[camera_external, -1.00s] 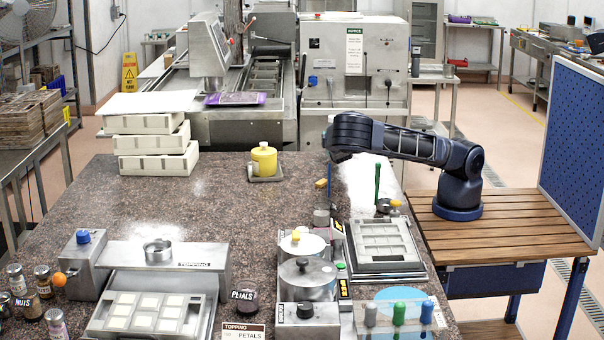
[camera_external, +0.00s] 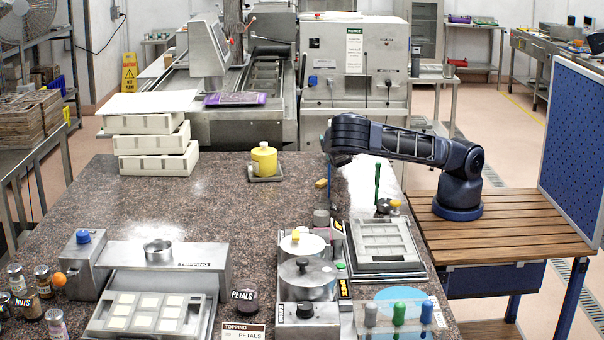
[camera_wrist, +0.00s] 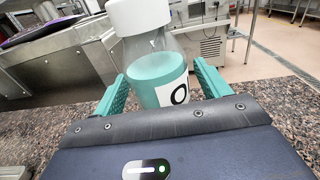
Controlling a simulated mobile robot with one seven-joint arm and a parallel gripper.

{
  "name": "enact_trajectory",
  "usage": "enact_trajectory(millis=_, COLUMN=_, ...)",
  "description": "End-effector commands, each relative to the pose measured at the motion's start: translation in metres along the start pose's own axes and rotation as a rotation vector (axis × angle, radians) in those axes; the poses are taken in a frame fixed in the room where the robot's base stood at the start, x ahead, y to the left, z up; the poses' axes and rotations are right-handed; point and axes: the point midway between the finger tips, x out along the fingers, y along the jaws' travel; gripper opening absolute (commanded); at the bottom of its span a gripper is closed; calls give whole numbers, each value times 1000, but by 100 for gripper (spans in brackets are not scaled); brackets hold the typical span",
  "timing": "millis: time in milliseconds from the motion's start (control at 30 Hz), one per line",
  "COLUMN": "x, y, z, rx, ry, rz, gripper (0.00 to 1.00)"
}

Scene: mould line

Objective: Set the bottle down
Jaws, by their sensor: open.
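The bottle (camera_wrist: 152,62) has a white cap, a clear upper part and a teal lower part, with a white label bearing a black ring. It stands close to upright in the wrist view, slightly tilted in the picture. My gripper (camera_wrist: 160,72) is open, with one teal finger on each side of the bottle. The bottle's base is hidden by my gripper's body, so its contact with the counter does not show. In the external view my arm hides the bottle.
The speckled granite counter (camera_external: 225,210) is mostly clear left of my arm. A yellow pot (camera_external: 264,160) stands on a small tray there. White stacked moulds (camera_external: 155,145) stand further left. A grey mould frame (camera_external: 385,248) and lidded pots (camera_external: 307,278) are nearer the camera.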

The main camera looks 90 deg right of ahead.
Motion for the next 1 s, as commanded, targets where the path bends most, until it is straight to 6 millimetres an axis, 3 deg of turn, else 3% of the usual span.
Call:
enact_trajectory(millis=333, x=-32, y=1, z=1, rx=-1, ry=-2, rz=3, gripper=75)
enact_trajectory(millis=500, x=-31, y=0, z=35, rx=1, ry=-3, rz=1, gripper=75)
enact_trajectory(millis=700, x=-30, y=0, z=61, rx=0, ry=-1, rz=0, gripper=75)
enact_trajectory(millis=1000, x=-30, y=0, z=71, rx=0, ry=0, rz=-1, gripper=75)
